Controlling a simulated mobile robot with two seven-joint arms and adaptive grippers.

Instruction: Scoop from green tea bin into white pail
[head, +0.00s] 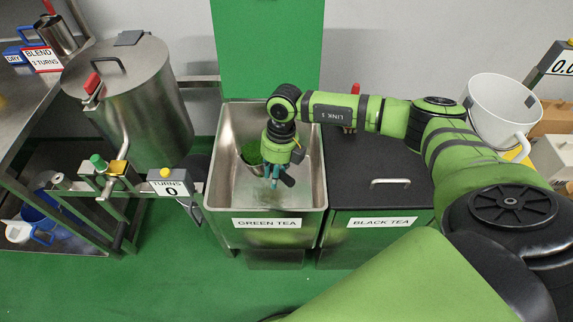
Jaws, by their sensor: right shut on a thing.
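The green tea bin (216,190) is an open steel bin with a "GREEN TEA" label, in the middle of the head view. My right gripper (275,172) points down inside the bin and is shut on a scoop, whose handle is mostly hidden by the gripper. The metal scoop (246,170) shows left of the gripper, with green tea (250,153) visible at it; I cannot tell how full it is. My left gripper is not in view.
A closed dark lid (385,165) covers the black tea bin to the right. A steel drum (135,100) with a valve and a "TURNS 0" sign (170,185) stands left. A scale display (558,66) is beyond the pail.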

